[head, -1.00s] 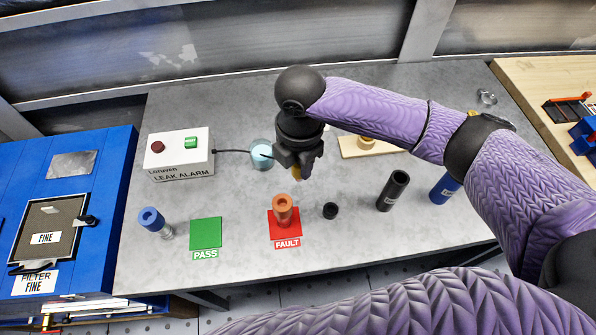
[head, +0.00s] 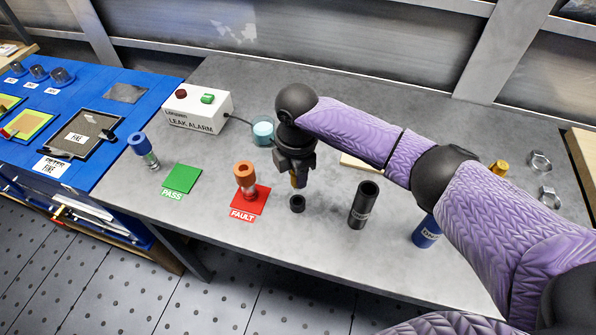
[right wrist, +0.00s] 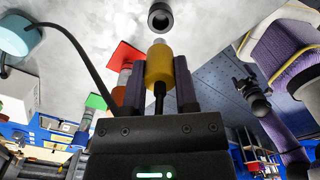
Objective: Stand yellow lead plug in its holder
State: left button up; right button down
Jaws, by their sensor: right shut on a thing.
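My right gripper (head: 297,175) is shut on the yellow lead plug (right wrist: 159,66). A little of the plug shows below the fingers in the head view. In the right wrist view the plug is between the fingers, with its black lead at its rear. A small black round holder (head: 297,203) stands on the table just below and in front of the plug in the head view. Its open ring shows beyond the plug's end in the right wrist view (right wrist: 160,17). Plug and holder look apart. A dark end of my left arm (right wrist: 256,95) shows small; its jaws are unclear.
An orange-capped part (head: 245,176) stands at the red FAULT pad (head: 259,198), left of the holder. A black tube (head: 363,205) and a blue tube (head: 427,232) stand to the right. The leak alarm (head: 197,110), cyan cup (head: 263,131) and green PASS pad (head: 182,179) are left.

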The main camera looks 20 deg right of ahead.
jog(key=shift+r+p, duration=0.15)
jog(key=shift+p, duration=0.3)
jog(key=shift+f+b, duration=1.1)
jog(key=shift+f, duration=0.95)
pick_arm(q)
jog(key=shift+s+d+f, duration=0.45)
jog(key=shift+d+f, duration=0.05)
jog(key=shift+f, duration=0.1)
jog(key=shift+a, duration=0.2)
pick_arm(e)
jog(key=shift+p, duration=0.35)
pick_arm(q)
jog(key=shift+w+a+r, duration=0.1)
jog(key=shift+a+r, duration=0.15)
jog(key=shift+r, duration=0.05)
jog(key=shift+d, duration=0.2)
jog(key=shift+d+r, duration=0.2)
